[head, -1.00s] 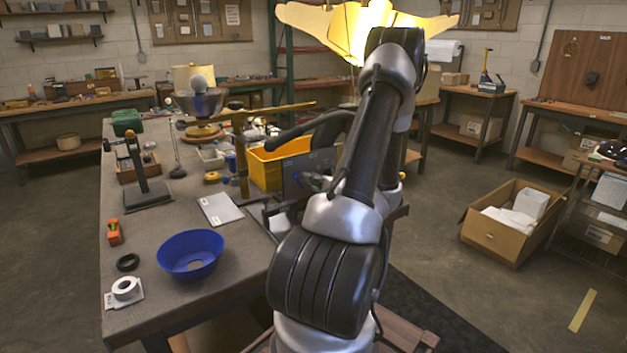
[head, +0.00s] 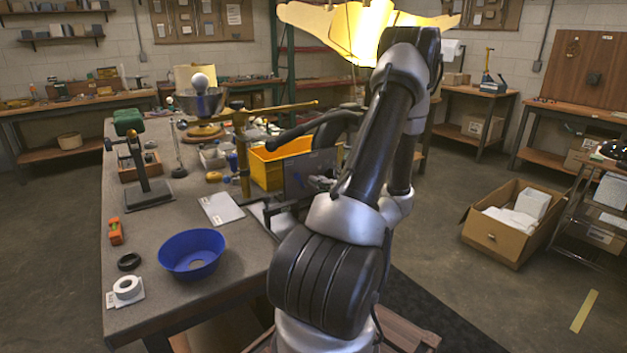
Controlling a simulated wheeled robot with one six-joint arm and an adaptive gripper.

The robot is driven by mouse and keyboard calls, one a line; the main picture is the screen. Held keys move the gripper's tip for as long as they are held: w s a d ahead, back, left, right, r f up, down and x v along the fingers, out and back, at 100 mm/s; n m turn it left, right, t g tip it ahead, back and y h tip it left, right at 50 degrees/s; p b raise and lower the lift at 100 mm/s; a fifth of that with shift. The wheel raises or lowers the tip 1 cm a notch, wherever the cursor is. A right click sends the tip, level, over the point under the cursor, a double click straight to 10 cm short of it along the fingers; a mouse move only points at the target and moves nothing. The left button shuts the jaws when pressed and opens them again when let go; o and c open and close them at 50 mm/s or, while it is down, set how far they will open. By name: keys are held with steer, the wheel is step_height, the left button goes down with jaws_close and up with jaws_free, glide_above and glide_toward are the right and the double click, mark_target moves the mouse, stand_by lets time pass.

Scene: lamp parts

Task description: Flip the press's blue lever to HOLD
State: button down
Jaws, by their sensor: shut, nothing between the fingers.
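A dark upright panel (head: 297,178) stands at the right edge of the workbench, partly behind my arm. Small blue and dark parts (head: 322,181) show beside it; I cannot tell whether they are the press's blue lever or which way it is set. A long black curved bar (head: 300,131) reaches over the yellow bin towards my arm. No HOLD mark is readable. My gripper is not visible; my arm's links cover the area behind them.
The workbench (head: 150,238) carries a blue bowl (head: 192,251), a white tape roll (head: 126,287), an orange tool (head: 115,231), a black stand (head: 148,188) and a brass post (head: 242,165). A yellow bin (head: 268,167) is behind the panel. An open carton (head: 490,238) stands on the floor at right.

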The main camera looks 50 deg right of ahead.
steer(key=s+a, duration=0.1)
steer(key=s, duration=0.7)
steer(key=shift+s+a, duration=0.2)
steer(key=shift+a, duration=0.1)
steer(key=shift+f, duration=0.1)
